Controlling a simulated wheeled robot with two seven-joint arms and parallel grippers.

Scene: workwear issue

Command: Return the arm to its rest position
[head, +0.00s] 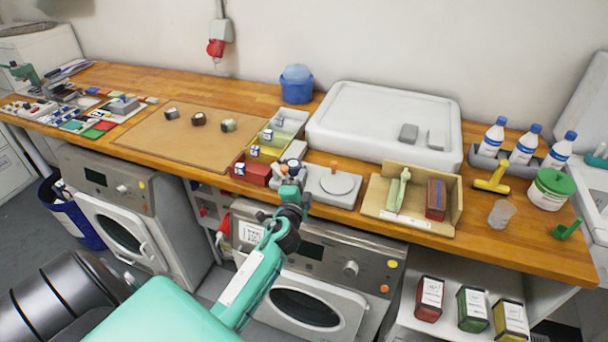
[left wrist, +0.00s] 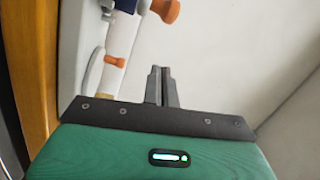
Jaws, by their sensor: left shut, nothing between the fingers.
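My left arm comes in from the lower left in the head view. Its left gripper (head: 293,168) is over the front edge of the wooden counter (head: 330,205), beside a grey scale (head: 333,184). In the left wrist view the fingers of this gripper (left wrist: 161,86) are together with nothing between them, in front of a plain pale wall. My right gripper is not in view.
Small bins (head: 268,147) and a wooden stand (head: 408,215) flank the gripper area. A white tub (head: 385,112) stands behind. White bottles (head: 525,144) stand at the right. Washing machines (head: 310,285) are below. A brown mat (head: 185,145) has open room.

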